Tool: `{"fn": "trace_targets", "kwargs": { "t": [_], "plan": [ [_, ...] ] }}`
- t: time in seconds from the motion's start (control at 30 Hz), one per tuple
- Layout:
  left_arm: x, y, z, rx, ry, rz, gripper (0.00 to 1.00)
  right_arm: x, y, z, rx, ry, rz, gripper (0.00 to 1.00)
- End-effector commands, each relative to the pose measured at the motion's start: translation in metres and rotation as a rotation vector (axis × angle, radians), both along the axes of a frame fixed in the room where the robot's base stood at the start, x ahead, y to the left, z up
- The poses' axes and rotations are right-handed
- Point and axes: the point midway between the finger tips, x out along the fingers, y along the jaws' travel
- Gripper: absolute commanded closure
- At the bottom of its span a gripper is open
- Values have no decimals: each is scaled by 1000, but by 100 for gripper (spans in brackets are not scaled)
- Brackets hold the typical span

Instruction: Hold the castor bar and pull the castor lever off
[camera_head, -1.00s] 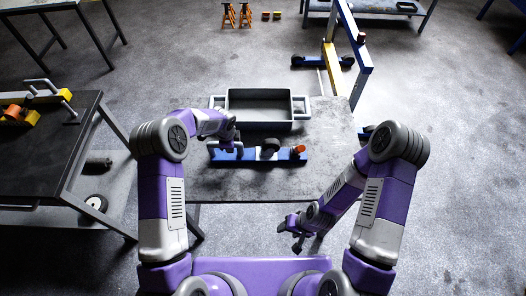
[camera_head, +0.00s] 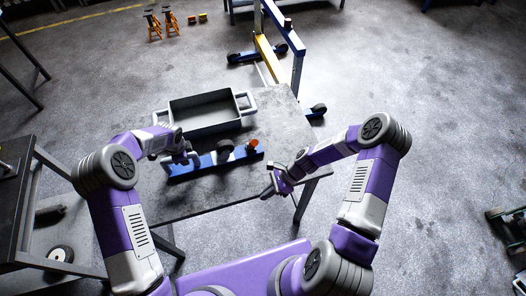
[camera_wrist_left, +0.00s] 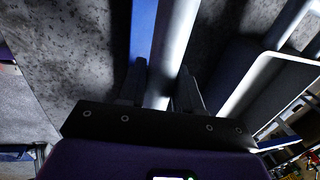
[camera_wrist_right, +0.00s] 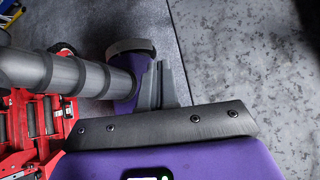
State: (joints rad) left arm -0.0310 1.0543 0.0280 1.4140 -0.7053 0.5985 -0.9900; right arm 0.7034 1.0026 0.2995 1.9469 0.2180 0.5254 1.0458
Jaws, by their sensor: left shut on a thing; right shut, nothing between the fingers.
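The castor bar (camera_head: 208,166), a blue beam, lies on the grey table. A dark castor wheel (camera_head: 225,148) is on it, and an orange-red lever end (camera_head: 253,143) is near its right end. My left gripper (camera_head: 186,158) is at the bar's left part. In the left wrist view a pale round tube (camera_wrist_left: 180,35) of the bar runs between its fingers, beside the blue face (camera_wrist_left: 143,30). My right gripper (camera_head: 267,191) is shut and empty near the table's front right edge, apart from the bar and the lever. The right wrist view shows its fingers together (camera_wrist_right: 161,85).
A grey tray (camera_head: 207,126) with handles stands behind the bar on the table (camera_head: 280,125). A blue and yellow hoist (camera_head: 270,58) stands behind the table. A dark bench (camera_head: 17,190) is at left. The table's right side is clear.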

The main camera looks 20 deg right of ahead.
Motion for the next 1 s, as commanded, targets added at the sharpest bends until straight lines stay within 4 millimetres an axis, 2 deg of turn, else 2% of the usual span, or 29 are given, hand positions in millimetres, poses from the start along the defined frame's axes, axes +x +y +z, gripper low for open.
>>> {"fn": "trace_targets", "kwargs": {
  "t": [0.2, 0.4, 0.53, 0.7, 0.83, 1.0],
  "plan": [
    [0, 0, 0, 1, 1, 0, 100, 18, -16, 10, 323, 363, -328, 100],
    [0, 0, 0, 1, 1, 0, 100, 50, -45, 28, 701, 580, -568, 100],
    [0, 0, 0, 0, 1, 0, 100, 68, -74, 39, 919, 639, -670, 100],
    [0, 0, 0, 1, 1, 0, 100, 79, -103, 47, 1102, 658, -735, 100],
    [0, 0, 0, 0, 1, 0, 100, 81, -113, 50, 1155, 657, -749, 100],
    [0, 0, 0, 0, 1, 0, 100, 82, -114, 51, 1164, 656, -751, 100]
  ]
}}
